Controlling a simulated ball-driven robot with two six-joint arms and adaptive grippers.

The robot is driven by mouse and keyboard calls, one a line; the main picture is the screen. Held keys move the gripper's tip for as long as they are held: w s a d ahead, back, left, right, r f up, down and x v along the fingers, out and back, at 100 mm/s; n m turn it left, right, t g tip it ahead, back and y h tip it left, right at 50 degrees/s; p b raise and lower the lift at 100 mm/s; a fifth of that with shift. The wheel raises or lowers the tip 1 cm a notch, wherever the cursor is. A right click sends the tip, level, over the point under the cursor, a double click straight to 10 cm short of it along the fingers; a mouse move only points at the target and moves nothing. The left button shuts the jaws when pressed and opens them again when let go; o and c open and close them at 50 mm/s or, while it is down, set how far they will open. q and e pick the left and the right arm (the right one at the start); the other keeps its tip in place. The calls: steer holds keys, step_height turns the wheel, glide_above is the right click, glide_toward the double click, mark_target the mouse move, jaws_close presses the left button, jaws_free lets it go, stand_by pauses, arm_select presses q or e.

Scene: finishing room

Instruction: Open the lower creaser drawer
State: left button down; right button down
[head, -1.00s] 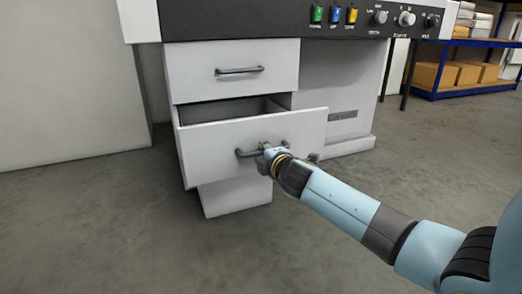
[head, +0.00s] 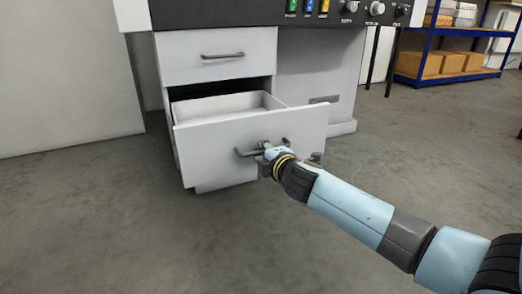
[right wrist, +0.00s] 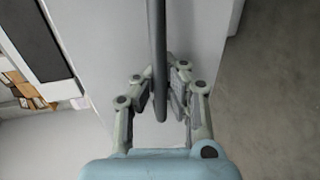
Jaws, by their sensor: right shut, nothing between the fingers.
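The lower creaser drawer (head: 210,150) is white and stands pulled well out of the cabinet, with its pale, empty-looking interior showing from above. Its dark bar handle (head: 245,153) is on the front panel. My right gripper (head: 268,153) is at the right part of this handle and hides some of it. In the right wrist view the handle (right wrist: 157,50) runs down between the two fingers of the right gripper (right wrist: 161,88). The fingers are drawn in close; firm contact with the bar cannot be told. My left gripper is not in view.
The upper drawer (head: 190,60) above is closed. A dark control panel (head: 260,13) with coloured switches and knobs runs above it. A blue shelf rack (head: 427,45) with cardboard boxes stands at the back right. The grey floor (head: 120,230) before the drawer is clear.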

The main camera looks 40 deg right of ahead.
steer(key=c, duration=1.5)
jaws_free()
steer(key=shift+o, duration=0.7)
steer(key=shift+s, duration=0.35)
steer(key=v, duration=1.1)
steer(key=shift+s+a, duration=0.1)
